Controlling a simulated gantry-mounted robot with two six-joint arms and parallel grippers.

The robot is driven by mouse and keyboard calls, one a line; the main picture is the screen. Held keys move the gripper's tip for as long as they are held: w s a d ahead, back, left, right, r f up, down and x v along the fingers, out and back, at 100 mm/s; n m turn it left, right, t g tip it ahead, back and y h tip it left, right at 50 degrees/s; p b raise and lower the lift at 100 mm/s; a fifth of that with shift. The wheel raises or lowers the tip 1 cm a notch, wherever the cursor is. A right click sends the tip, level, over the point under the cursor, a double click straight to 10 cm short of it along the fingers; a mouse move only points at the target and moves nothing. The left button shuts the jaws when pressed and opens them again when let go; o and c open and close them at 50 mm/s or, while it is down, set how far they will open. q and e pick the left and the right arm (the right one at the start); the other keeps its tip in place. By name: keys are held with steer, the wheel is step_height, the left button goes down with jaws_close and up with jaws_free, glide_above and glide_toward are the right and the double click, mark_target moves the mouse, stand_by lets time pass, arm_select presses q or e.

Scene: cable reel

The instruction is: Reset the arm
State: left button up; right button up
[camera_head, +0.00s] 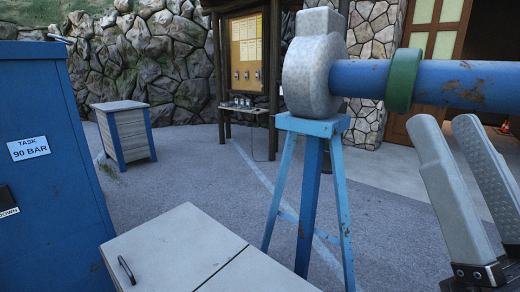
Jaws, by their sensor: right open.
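My right gripper (447,124) is at the lower right, with its two pale grey fingers pointing up and apart. It is open, and no object shows between the fingers. Its tips appear just below a blue pipe (456,84) with rusty patches and a green ring (404,80). I cannot tell how far the tips are from the pipe. The rest of the right arm is outside the picture. My left gripper is not in view.
A blue stand (313,128) carries a grey rounded housing (311,75) at the pipe's left end. A blue cabinet (50,200) labelled "TASK 90 BAR" fills the left. A pale lidded box (178,250) is at the bottom. Open paving (205,165) lies behind.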

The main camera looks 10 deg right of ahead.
arm_select(q)
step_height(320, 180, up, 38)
steer(key=p, duration=3.8)
arm_select(e)
step_height(320, 180, up, 38)
steer(key=shift+w+a+n+y, duration=0.15)
steer(key=shift+w+n+y, duration=0.15)
steer(key=shift+n, duration=0.1)
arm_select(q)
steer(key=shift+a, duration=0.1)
arm_select(e)
steer(key=shift+s+f, duration=0.1)
steer(key=shift+f, duration=0.05)
